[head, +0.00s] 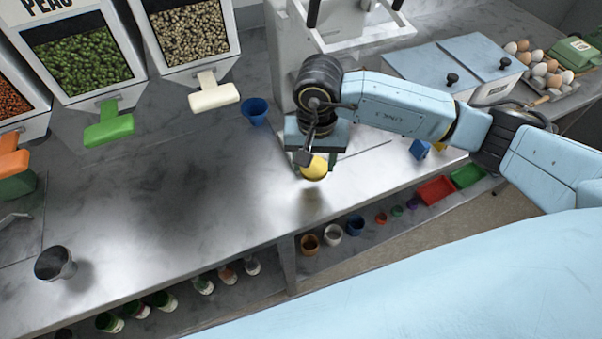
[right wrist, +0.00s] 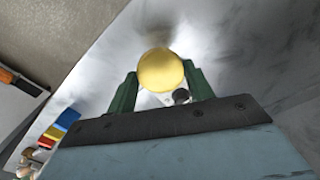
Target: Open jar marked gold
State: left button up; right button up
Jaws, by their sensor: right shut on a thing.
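My right gripper (head: 313,162) is over the metal counter, pointing down, with its green fingers on either side of a round, smooth, gold-yellow lid (head: 314,169). In the right wrist view the gold lid (right wrist: 161,70) sits between the two green fingertips (right wrist: 160,85), and the gripper is shut on it. A dark reflection or shadow lies on the counter just in front of it. I cannot tell whether a jar body is under the lid, and no marking can be read. My left gripper is not in view.
A blue cup (head: 255,111) stands left of my right gripper, and a metal cup (head: 54,264) is at the front left. Bean dispensers (head: 110,120) line the back left. A lower shelf holds several jars and a red tray (head: 436,190). The counter's left middle is clear.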

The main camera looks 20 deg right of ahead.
aim_at(314, 167)
jog(key=shift+s+f, duration=0.15)
jog(key=shift+f, duration=0.8)
notch_tip(314, 167, down, 3)
jog(key=shift+f, duration=0.4)
jog(key=shift+w+f, duration=0.15)
jog(key=shift+w, duration=0.05)
jog(key=o, duration=1.1)
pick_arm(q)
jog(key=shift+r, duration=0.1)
